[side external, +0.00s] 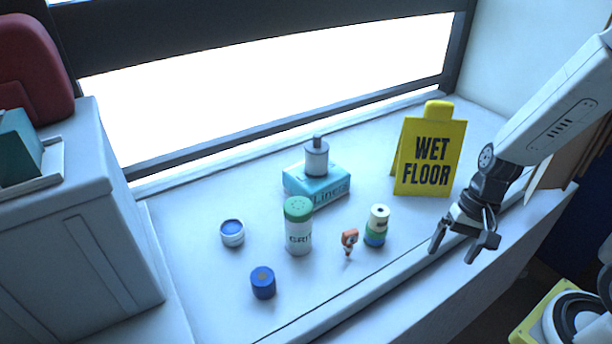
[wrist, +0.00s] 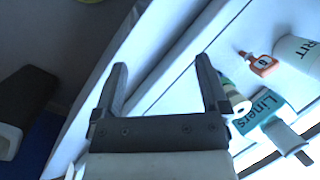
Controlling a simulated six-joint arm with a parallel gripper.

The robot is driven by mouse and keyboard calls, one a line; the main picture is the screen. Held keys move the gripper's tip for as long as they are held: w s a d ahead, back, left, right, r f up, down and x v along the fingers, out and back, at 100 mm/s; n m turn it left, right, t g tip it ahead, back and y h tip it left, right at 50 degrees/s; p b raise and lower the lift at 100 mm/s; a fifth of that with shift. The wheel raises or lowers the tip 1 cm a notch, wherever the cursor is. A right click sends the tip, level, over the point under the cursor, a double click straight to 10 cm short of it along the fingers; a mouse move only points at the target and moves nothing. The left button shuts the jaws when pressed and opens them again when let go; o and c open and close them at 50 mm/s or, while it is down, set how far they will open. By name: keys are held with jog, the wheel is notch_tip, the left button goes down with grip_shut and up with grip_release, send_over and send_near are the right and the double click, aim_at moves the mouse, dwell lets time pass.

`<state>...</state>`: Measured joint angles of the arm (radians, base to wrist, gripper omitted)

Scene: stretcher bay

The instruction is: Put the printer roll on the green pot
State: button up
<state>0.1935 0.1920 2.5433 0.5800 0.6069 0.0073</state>
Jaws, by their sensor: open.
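The printer roll (side external: 379,213) is a pale cream cylinder with a dark hole in its top. It stands upright on the green pot (side external: 376,229), a short green band with a blue part beneath it. Both sit on the white ledge, right of the orange object. In the wrist view the roll (wrist: 238,103) is partly hidden behind my right finger. My gripper (side external: 457,250) is open and empty, to the right of the stack and apart from it, over the ledge's front edge. Its two fingers also show in the wrist view (wrist: 162,66).
Behind are a Liners box (side external: 331,189) bearing a grey-white bottle (side external: 316,160), and a yellow wet-floor sign (side external: 430,155).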

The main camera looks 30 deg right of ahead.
jog(key=w+d+r+n+t+h, duration=0.1)
jog(key=w+r+n+t+h, duration=0.2)
jog(key=n, duration=0.5)
jog(key=shift+w+r+h, duration=0.4)
jog(key=shift+w+r, duration=0.05)
jog(key=shift+w, duration=0.3)
